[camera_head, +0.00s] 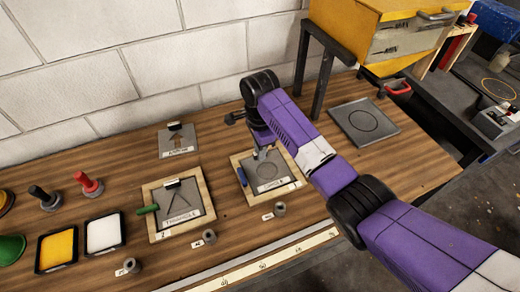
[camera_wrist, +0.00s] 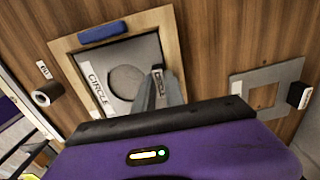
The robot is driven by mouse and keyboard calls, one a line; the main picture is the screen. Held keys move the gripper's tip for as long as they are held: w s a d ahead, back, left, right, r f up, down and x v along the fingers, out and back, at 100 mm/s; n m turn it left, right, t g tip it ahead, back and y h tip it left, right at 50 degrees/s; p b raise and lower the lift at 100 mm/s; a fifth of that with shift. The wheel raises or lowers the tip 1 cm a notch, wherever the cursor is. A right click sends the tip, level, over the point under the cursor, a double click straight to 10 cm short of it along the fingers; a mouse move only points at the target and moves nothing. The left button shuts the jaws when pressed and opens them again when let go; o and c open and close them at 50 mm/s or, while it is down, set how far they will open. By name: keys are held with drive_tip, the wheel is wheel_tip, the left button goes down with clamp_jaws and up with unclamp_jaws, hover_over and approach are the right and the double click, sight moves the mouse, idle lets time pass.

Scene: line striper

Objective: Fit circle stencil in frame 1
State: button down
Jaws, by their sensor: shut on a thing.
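The circle stencil (camera_head: 268,175) is a grey plate with a round hole and a CIRCLE label. It lies within the opening of a light wooden frame (camera_head: 245,191); I cannot tell whether it is fully flat. In the wrist view the stencil (camera_wrist: 104,75) appears inside the frame (camera_wrist: 66,64), near its edges. My gripper (camera_head: 259,153) is shut on the stencil's upright dark tab; in the wrist view its fingers (camera_wrist: 160,88) hide part of the stencil. A blue lever (camera_wrist: 103,31) sits on one side of the frame.
A triangle stencil (camera_head: 179,203) sits in another wooden frame (camera_head: 152,189) with a green lever, to the left. A square-hole stencil (camera_wrist: 245,84) lies beside the frame. An arrow stencil (camera_head: 166,144) lies behind. Small spools line the front; a grey plate (camera_head: 350,113) lies right.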

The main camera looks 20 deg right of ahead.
drive_tip(key=shift+s+f, duration=0.1)
drive_tip(key=shift+f, duration=0.1)
drive_tip(key=c, duration=1.3)
unclamp_jaws()
drive_tip(key=shift+c, duration=0.2)
drive_tip(key=shift+c, duration=0.9)
drive_tip(key=shift+a, duration=0.1)
drive_tip(key=shift+r, duration=0.45)
drive_tip(key=shift+r+p, duration=0.55)
drive_tip(key=shift+r, duration=3.15)
